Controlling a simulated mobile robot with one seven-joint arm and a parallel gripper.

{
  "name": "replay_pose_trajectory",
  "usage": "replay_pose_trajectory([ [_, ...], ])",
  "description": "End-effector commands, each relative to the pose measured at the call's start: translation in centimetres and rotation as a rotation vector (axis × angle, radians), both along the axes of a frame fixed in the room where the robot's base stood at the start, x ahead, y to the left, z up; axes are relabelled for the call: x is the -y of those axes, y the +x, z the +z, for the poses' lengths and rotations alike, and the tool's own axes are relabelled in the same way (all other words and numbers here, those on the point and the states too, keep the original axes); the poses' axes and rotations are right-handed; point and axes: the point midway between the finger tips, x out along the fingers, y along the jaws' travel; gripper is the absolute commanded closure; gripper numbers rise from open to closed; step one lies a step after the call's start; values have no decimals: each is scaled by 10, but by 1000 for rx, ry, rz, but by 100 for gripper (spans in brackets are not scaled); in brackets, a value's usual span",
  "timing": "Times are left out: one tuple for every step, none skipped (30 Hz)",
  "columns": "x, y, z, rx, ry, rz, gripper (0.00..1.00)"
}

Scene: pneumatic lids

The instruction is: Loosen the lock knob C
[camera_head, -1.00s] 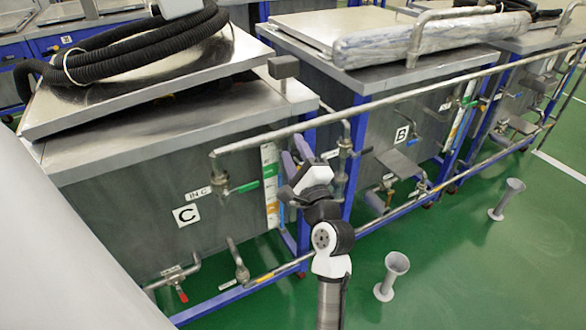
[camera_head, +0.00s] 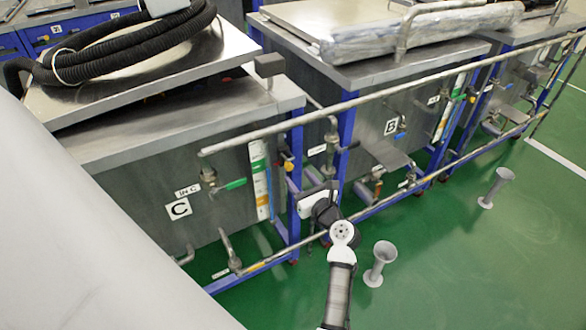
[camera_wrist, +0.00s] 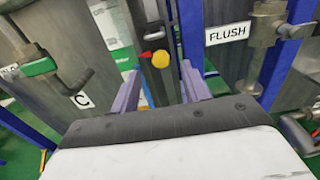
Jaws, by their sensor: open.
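Tank C (camera_head: 150,207), a grey metal box marked with a C plate (camera_head: 178,209), stands at the left in the head view. A yellow round knob (camera_wrist: 160,60) with a small red part beside it sits on a dark upright strip in the wrist view. It also shows small by the blue post in the head view (camera_head: 288,166). No label on the knob is readable. My gripper (camera_wrist: 160,88) is open and empty, its two purple fingers apart on either side below the knob in the picture. The knob looks beyond the fingertips, apart from them. In the head view my gripper (camera_head: 303,184) is by that post.
A green-handled valve (camera_head: 235,184) is left of the post, also in the wrist view (camera_wrist: 39,67). A long pipe rail (camera_head: 390,96) crosses above my arm. A FLUSH label (camera_wrist: 228,33) and valve are at the right.

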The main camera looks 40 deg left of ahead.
Motion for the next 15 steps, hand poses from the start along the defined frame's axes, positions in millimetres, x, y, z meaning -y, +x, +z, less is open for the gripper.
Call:
replay_pose_trajectory([
  [-10, 4, 2, 0, 0, 1, 54],
  [-15, 6, 2, 1, 0, 2, 54],
  [-20, 8, 2, 1, 0, 1, 54],
  [-24, 10, 1, 1, 0, 0, 54],
  [-27, 12, 1, 1, 0, 0, 54],
  [-31, 13, 1, 1, 0, 0, 54],
  [-34, 14, 0, 1, -1, 0, 54],
  [-36, 15, 0, 1, -1, 0, 54],
  [-38, 16, 1, 2, -1, -1, 54],
  [-39, 16, 1, 2, 0, -1, 54],
  [-40, 17, 1, 2, -1, -1, 54],
  [-41, 17, 0, 2, -1, -1, 54],
  [-42, 17, 0, 2, -1, -1, 54],
  [-42, 17, 0, 2, -1, -1, 54],
  [-42, 17, 0, 2, -1, -1, 54],
])
